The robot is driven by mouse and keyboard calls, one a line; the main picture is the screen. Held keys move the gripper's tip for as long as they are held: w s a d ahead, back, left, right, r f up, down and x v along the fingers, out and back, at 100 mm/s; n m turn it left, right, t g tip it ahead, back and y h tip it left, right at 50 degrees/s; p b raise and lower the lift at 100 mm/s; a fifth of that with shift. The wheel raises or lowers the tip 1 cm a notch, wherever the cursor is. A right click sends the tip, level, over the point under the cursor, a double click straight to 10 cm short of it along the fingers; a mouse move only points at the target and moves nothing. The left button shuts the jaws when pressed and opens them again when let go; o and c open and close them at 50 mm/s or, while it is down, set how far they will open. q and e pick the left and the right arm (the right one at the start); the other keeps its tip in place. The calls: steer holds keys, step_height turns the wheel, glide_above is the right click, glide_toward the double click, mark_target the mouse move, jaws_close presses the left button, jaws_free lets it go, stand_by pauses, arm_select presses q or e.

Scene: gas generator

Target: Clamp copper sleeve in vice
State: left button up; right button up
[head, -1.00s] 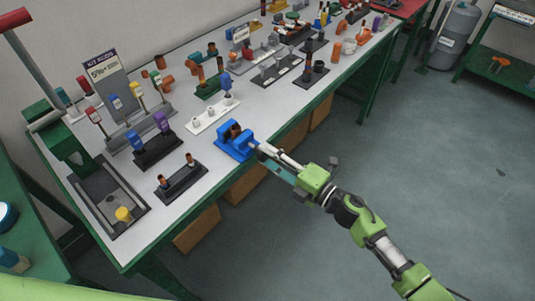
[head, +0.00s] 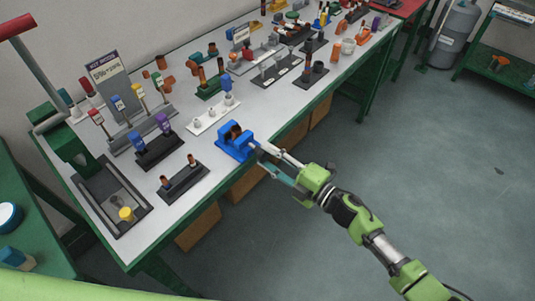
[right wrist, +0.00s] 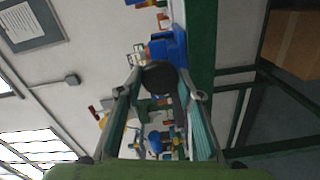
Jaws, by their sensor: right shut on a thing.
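The blue vice (head: 233,141) stands at the front edge of the white-topped workbench. A copper-brown sleeve (head: 236,131) shows between its jaws; how tightly it is held cannot be told. My right gripper (head: 262,155) reaches the front end of the vice, over the bench edge. In the right wrist view the fingers of my right gripper (right wrist: 160,82) lie on both sides of a dark round vice handle end (right wrist: 160,74), shut on it, with the blue vice body (right wrist: 170,45) behind. My left gripper is not in view.
A black stand with copper sleeves (head: 182,178) is left of the vice, and a white holder (head: 213,115) is behind it. A grey tray with a yellow part (head: 126,213) lies at the left. The floor (head: 430,170) to the right is clear.

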stand_by(0.4)
steer(key=shift+m+p, duration=0.45)
steer(key=shift+m, duration=0.15)
steer(key=shift+m+p, duration=0.4)
steer(key=shift+m, duration=0.3)
steer(key=o, duration=1.1)
